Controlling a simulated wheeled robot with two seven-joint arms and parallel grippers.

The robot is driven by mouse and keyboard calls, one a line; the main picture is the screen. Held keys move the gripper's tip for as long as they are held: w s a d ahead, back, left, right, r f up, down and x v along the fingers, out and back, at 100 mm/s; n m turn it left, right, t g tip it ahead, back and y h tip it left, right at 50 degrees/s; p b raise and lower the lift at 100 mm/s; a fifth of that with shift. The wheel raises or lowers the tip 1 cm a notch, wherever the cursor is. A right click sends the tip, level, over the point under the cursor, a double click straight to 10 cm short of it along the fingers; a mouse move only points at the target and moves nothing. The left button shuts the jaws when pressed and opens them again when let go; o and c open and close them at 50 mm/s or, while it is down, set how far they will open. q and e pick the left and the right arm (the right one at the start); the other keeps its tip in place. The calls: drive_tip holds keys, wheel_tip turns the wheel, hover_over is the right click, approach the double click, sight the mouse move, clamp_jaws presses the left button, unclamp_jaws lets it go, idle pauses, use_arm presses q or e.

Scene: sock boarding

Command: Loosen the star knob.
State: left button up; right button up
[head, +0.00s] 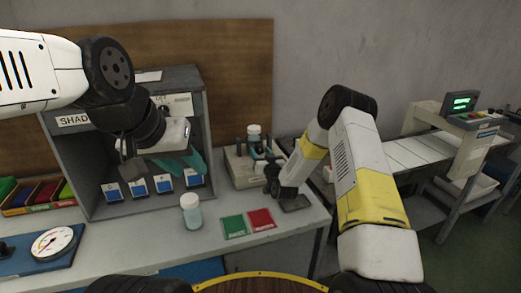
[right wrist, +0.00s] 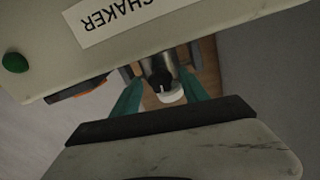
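The shaker (head: 245,168) stands on the bench right of the grey cabinet, with a white-lidded jar (head: 254,131) on top. In the right wrist view its labelled front (right wrist: 120,40) appears upside down. A dark knob-like part (right wrist: 160,79), probably the star knob, shows there beside a white disc (right wrist: 171,96). My right gripper (right wrist: 161,84) has its teal fingers spread on either side of these parts, with gaps visible.
The cabinet (head: 75,150) holds several blue-and-white labelled items. A conveyor-like machine (head: 415,150) is right.

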drive_tip(key=shift+s, duration=0.1)
drive_tip(key=v, duration=0.7)
drive_tip(key=shift+s, duration=0.3)
drive_tip(key=shift+d, duration=0.1)
